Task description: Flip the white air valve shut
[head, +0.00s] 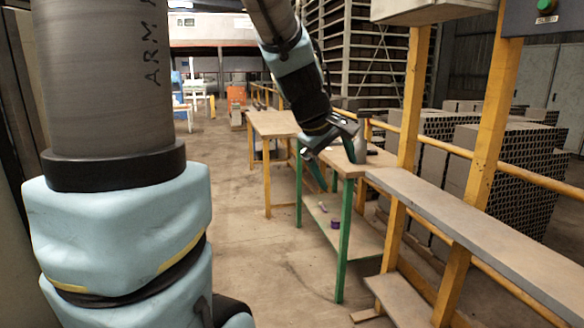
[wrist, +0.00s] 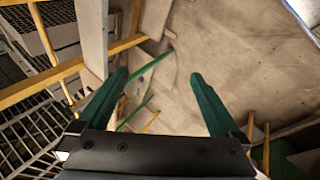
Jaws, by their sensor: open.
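I cannot make out a white air valve in either view. My gripper (head: 338,168) is open and empty, hanging over the near end of the green-legged table (head: 343,232) in the head view. Whether it touches the tabletop there I cannot tell. In the wrist view my gripper (wrist: 160,76) shows two dark green fingers spread wide, with nothing between them but the concrete floor, green legs and yellow rails beyond.
A long bench (head: 470,222) with yellow posts (head: 488,120) runs along the right. Stacked hollow bricks (head: 505,160) stand behind it. A grey box (head: 545,18) with a green button is at upper right. A small purple thing (head: 335,223) lies on the low shelf.

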